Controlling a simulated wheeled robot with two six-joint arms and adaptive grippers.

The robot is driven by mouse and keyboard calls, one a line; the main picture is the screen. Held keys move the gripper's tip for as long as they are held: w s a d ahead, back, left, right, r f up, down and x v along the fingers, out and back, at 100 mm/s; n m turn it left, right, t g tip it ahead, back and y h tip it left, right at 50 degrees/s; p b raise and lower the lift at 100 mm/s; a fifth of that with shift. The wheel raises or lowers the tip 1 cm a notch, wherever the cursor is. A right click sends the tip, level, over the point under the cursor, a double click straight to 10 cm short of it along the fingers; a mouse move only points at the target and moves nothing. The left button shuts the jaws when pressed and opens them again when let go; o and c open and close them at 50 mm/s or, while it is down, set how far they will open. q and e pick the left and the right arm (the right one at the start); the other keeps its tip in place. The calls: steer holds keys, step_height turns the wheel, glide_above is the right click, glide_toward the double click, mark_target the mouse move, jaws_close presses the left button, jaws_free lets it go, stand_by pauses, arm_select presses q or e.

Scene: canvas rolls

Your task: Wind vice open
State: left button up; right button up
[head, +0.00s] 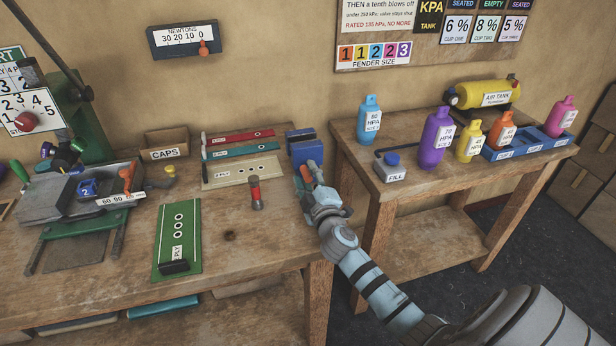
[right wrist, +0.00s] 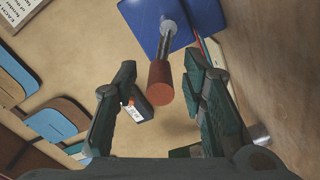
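The blue vice (head: 305,148) stands at the back right corner of the left workbench. In the right wrist view the blue vice body (right wrist: 150,22) has a grey metal screw (right wrist: 168,40) ending in a reddish-brown cylindrical handle (right wrist: 160,82). My right gripper (head: 309,172) is close in front of the vice. In the right wrist view its two dark fingers (right wrist: 163,78) are spread apart with the handle between them, and gaps show on both sides. The vice jaws are not clearly seen. My left gripper is not in view.
A red-capped cylinder (head: 255,193) stands on the bench, left of my arm. Red, teal and cream strips (head: 242,170) lie beside the vice. The right table (head: 400,195) holds coloured bottles, a fill block (head: 390,168) and a yellow air tank (head: 485,94). The bench front is mostly clear.

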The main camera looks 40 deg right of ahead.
steer(key=v, duration=1.2)
